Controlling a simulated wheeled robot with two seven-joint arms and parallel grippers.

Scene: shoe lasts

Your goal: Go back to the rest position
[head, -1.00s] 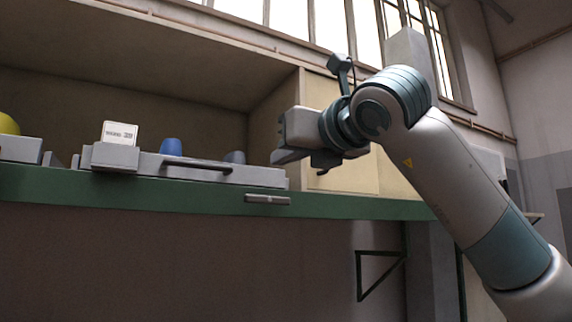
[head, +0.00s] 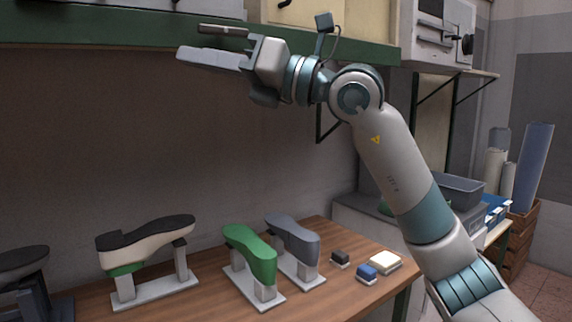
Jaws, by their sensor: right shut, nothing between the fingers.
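My right gripper (head: 182,54) is shut and empty. The right arm comes in from the lower right and bends at the wrist. My left gripper is not in view.
On the table stand a green shoe last (head: 250,255), a grey last (head: 292,236), a black-and-white last (head: 145,245) and a dark one (head: 22,262). Small blocks (head: 367,273) lie at right. A wall bracket (head: 322,125) shows behind my arm.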

